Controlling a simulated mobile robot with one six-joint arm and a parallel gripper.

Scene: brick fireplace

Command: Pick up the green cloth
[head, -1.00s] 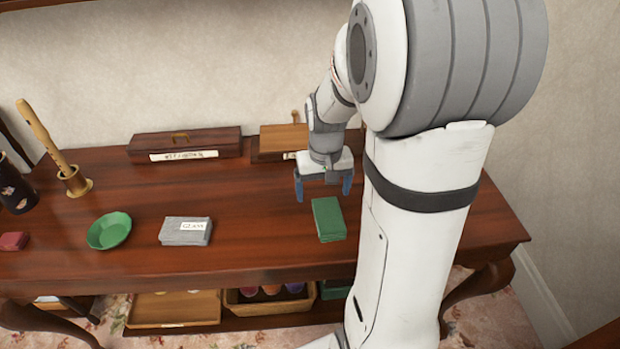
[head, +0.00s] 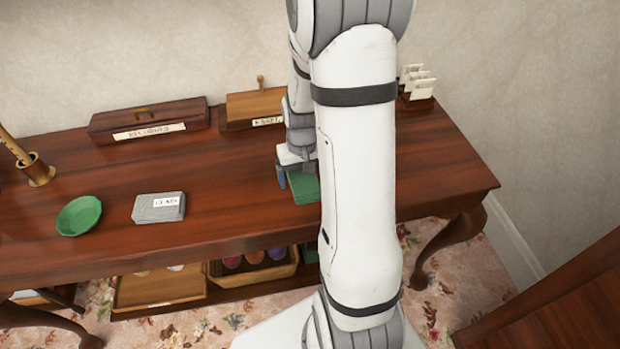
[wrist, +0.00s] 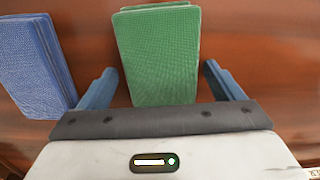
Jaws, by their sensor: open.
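The green cloth (head: 304,187) is a folded rectangular stack on the dark wooden table (head: 233,205), partly hidden behind my arm in the head view. In the wrist view the green cloth (wrist: 158,55) lies between and ahead of my two blue fingers. My gripper (wrist: 163,85) is open and empty, with one finger on each side of the cloth's near end. A gap shows between each finger and the cloth. In the head view my gripper (head: 296,178) is low over the cloth, with its right finger hidden.
Two wooden boxes (head: 148,120) (head: 254,107) and a card rack (head: 416,85) line the back. The table's right side is clear.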

